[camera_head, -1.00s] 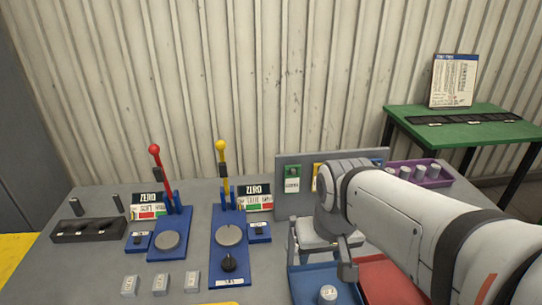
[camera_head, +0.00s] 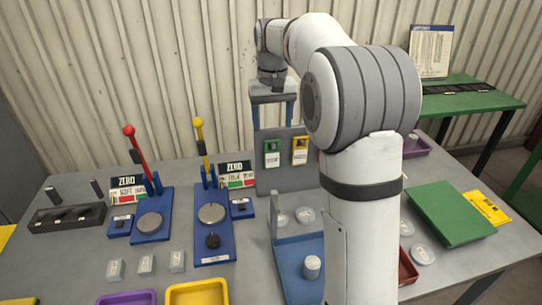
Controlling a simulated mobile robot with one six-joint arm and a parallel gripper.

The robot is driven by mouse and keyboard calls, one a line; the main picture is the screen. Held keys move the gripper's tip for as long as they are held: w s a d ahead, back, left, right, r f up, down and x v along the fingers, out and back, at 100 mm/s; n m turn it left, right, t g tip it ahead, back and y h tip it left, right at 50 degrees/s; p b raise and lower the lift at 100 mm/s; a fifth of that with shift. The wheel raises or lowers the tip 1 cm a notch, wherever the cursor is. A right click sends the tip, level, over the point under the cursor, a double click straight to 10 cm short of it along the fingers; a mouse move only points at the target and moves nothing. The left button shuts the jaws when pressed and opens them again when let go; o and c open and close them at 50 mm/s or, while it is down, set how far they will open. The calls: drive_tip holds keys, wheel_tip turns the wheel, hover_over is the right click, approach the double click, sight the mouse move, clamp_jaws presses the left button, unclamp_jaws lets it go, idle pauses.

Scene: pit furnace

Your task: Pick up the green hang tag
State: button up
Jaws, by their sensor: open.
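The green hang tag (camera_head: 272,153) hangs on the left part of an upright grey panel (camera_head: 267,182) at the back of the table. It has a green top and a white label below. A yellow hang tag (camera_head: 299,151) hangs to its right. My gripper (camera_head: 272,117) points down with its fingers spread and nothing seen between them. My arm hides the right part of the panel.
Red-lever (camera_head: 148,222) and yellow-lever (camera_head: 211,213) devices stand on the left. A blue tray (camera_head: 298,263) with a small weight lies before the panel. A green block (camera_head: 450,212) lies on the right. Purple (camera_head: 127,298) and yellow (camera_head: 196,292) trays are at the front.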

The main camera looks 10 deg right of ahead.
sight(273, 141)
wheel_tip(273, 141, down, 10)
drive_tip(key=shift+w+d+r, duration=0.1)
drive_tip(key=shift+w+r, duration=0.05)
idle(0.3)
drive_tip(key=c, duration=1)
